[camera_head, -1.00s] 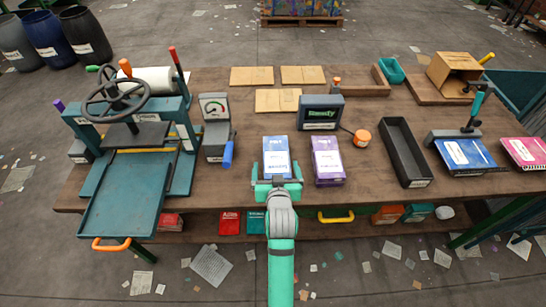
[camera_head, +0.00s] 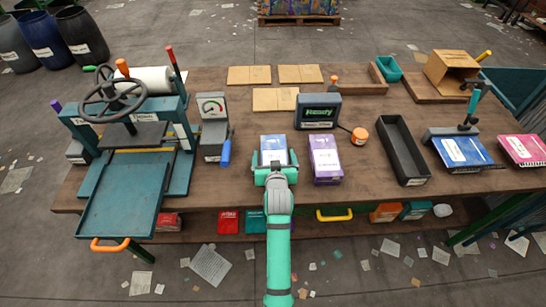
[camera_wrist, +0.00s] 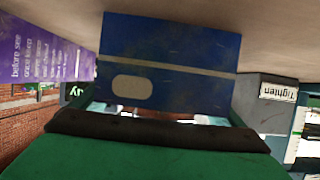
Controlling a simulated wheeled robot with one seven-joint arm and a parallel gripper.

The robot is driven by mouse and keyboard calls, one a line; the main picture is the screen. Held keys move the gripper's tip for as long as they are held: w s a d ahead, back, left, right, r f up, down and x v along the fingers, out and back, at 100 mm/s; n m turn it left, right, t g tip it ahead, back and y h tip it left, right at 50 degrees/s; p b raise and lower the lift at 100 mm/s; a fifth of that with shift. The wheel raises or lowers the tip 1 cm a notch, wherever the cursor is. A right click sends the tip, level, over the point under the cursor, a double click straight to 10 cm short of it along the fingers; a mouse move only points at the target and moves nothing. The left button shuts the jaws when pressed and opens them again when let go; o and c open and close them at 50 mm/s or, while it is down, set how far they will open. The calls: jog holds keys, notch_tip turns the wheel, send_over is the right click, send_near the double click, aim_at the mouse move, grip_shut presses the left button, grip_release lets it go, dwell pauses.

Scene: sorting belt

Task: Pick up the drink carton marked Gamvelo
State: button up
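A blue carton with a white label (camera_head: 273,143) stands on the workbench (camera_head: 370,185) near its front edge. A purple carton with a white label (camera_head: 325,155) stands just to its right. The print is too small to tell which is marked Gamvelo. My gripper (camera_head: 275,168) is at the blue carton's near side, its fingers spread to either side of the carton's lower part. In the wrist view the blue carton (camera_wrist: 170,50) fills the space ahead between the fingers, and the purple carton (camera_wrist: 45,50) is at the left. I see no clear grip on the carton.
A small display box (camera_head: 318,112) stands behind the purple carton, with an orange round knob (camera_head: 360,136) to its right. A gauge unit (camera_head: 214,135) and a teal press (camera_head: 135,170) stand to the left. A black tray (camera_head: 403,150) lies to the right.

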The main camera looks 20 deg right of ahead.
jog(key=c, duration=0.9)
jog(key=shift+c, duration=0.2)
jog(key=shift+a, duration=0.15)
